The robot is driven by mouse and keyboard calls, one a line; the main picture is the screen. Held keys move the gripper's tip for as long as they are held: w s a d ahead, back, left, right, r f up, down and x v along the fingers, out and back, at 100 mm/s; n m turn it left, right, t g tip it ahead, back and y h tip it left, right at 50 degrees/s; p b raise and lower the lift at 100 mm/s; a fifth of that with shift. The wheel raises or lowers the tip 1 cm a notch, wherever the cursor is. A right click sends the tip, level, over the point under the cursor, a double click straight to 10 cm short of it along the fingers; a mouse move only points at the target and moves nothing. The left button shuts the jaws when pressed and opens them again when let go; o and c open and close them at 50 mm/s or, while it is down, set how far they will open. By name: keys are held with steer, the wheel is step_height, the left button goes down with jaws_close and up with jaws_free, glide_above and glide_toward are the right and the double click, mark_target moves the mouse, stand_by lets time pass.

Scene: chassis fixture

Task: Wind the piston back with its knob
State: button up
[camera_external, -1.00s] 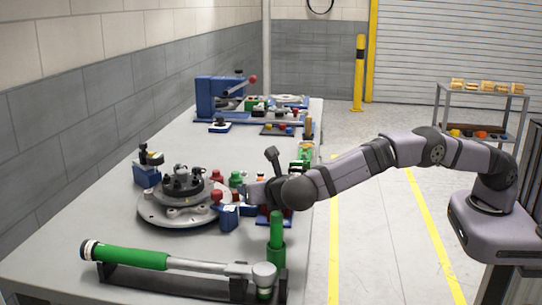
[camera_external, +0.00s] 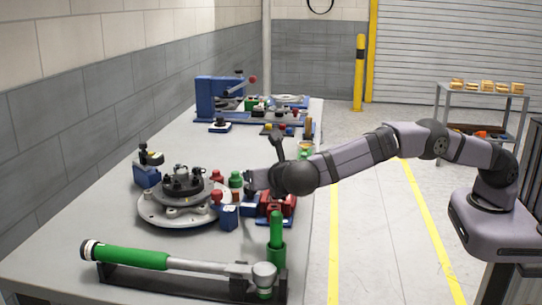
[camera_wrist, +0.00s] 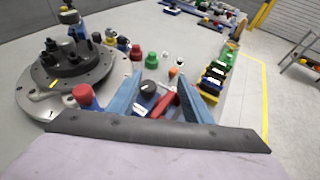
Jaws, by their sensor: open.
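In the wrist view a round black knob (camera_wrist: 149,88) with a pale underside shows between my gripper's two blue fingers. A red part (camera_wrist: 165,103), partly hidden by the fingers, lies just beside the knob. In the external view a red fixture on a blue base (camera_external: 276,207) stands near the bench's right edge, below my wrist. I cannot clearly make out the piston. My gripper (camera_wrist: 160,92) is open with nothing between its fingertips that I can see it touching. In the external view my gripper (camera_external: 256,181) hangs just above and behind the red fixture.
A round grey turntable (camera_external: 180,208) with black fittings stands to the left. A green-handled wrench (camera_external: 130,257) lies in a black cradle in front, with a green upright post (camera_external: 276,240) beside it. Red and green knobs stand near the turntable. A blue press (camera_external: 218,98) is farther back.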

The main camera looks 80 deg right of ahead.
steer(key=d+r+m+g+h+p, duration=0.1)
steer(key=d+r+m+p, duration=0.15)
steer(key=d+r, duration=0.4)
steer(key=d+r+m+g+p, duration=0.1)
steer(key=d+r+g+p, duration=0.2)
steer(key=d, duration=0.6)
steer(key=s+d+r+m+g+y+p, duration=0.25)
steer(key=s+d+p, duration=0.25)
steer(key=d, duration=0.5)
steer(key=a+f+m+y, duration=0.2)
steer(key=a+f+y, duration=0.1)
steer(key=a, duration=0.2)
steer(key=w+a+f+m+t+y, duration=0.1)
steer(key=a+f+m+y, duration=0.1)
steer(key=a+f+y, duration=0.1)
steer(key=w+a+f+m+t+y+p, duration=0.1)
steer(key=a+f+m+y, duration=0.1)
steer(key=a+f+y, duration=0.2)
steer(key=shift+a+m+y, duration=0.35)
steer(key=shift+a+m, duration=0.05)
steer(key=shift+a, duration=1.5)
steer(key=w+a+r+m+t+y, duration=0.1)
steer(key=w+a+m+t+y, duration=0.1)
steer(key=w+a+m, duration=0.2)
steer(key=shift+a, duration=0.3)
